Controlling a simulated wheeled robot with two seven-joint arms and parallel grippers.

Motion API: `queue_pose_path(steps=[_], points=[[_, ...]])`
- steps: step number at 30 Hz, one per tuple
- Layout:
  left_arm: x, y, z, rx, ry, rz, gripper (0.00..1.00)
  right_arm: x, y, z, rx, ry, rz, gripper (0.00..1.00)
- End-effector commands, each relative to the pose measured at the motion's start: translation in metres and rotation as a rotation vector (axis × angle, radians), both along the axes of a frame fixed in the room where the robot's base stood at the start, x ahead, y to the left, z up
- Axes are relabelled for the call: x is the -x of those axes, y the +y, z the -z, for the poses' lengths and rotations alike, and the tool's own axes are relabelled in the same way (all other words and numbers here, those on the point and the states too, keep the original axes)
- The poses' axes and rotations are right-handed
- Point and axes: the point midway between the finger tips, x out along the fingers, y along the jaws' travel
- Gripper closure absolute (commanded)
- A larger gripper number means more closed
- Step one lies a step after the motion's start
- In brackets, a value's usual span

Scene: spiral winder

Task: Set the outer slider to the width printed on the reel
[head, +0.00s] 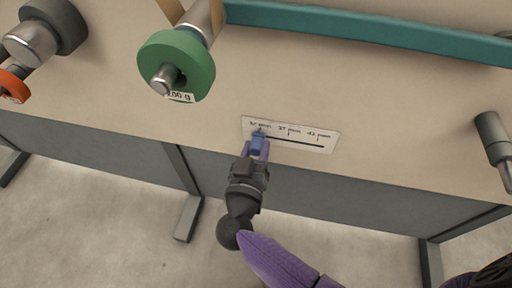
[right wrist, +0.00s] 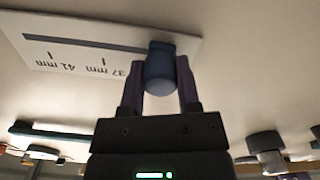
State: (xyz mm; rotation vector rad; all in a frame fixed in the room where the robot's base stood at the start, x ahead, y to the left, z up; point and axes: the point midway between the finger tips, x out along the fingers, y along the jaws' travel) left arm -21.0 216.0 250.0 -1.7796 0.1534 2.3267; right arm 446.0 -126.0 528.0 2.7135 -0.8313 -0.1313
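A white scale plate (head: 318,146) on the beige front face bears a dark slot and printed mm marks. The blue slider knob (head: 257,144) sits at the slot's left end in the head view, by the leftmost, blurred mark. My right gripper (head: 256,149) has its purple fingers on both sides of the knob (right wrist: 160,72), apparently touching it. A green reel (head: 205,62) has a label partly reading "200 g"; no width is legible on it. My left gripper is out of view.
A teal bar (head: 370,30) runs across the upper right. A grey cylinder with an orange part (head: 14,86) is at the far left. A metal post (head: 494,138) sticks out at the right. The face around the scale is clear.

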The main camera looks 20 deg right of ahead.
Motion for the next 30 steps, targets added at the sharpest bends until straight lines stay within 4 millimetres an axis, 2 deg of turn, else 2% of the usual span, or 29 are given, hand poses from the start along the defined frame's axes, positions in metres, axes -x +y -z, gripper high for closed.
queue_pose_path(steps=[1,4,5,30], points=[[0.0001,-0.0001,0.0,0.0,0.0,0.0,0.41,0.0,0.0,0.0001,0.0,0.0,0.0,0.76],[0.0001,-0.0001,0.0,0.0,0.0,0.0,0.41,0.0001,0.0,0.0002,0.0,0.0,0.0,0.97],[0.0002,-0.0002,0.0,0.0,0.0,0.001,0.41,0.0001,0.0,0.0002,0.0,0.0,0.0,1.0],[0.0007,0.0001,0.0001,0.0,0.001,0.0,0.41,0.0004,0.0,0.0006,0.0,0.001,0.0,1.0]])
